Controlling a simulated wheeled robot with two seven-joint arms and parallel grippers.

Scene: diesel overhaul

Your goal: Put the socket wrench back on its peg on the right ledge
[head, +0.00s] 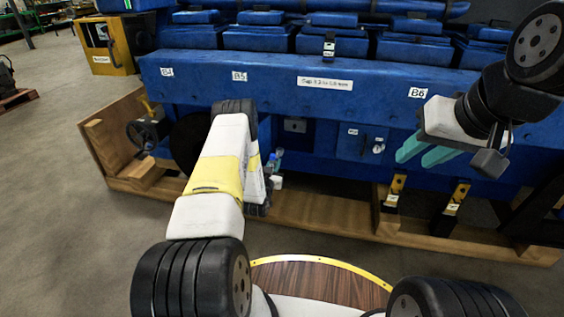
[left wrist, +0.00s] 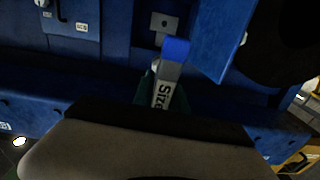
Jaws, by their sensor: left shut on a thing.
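My left gripper (head: 268,185) is mostly hidden behind my own forearm in the head view, low in front of the blue engine. In the left wrist view it is shut on a grey tool with a blue end and a label reading "Size" (left wrist: 164,88), which I take to be the socket wrench. The tool's blue end also shows in the head view (head: 273,160); the rest is largely hidden. My right gripper (head: 415,155) has teal fingers apart and empty, in front of the engine at the right. I cannot make out the peg or the right ledge.
The blue engine (head: 270,85) with labels B4, B5 and B6 fills the back. A wooden frame (head: 320,212) runs along its foot, with yellow brackets (head: 397,186) at the right. A round wooden table (head: 320,283) stands in front. A yellow cabinet (head: 105,45) is at far left.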

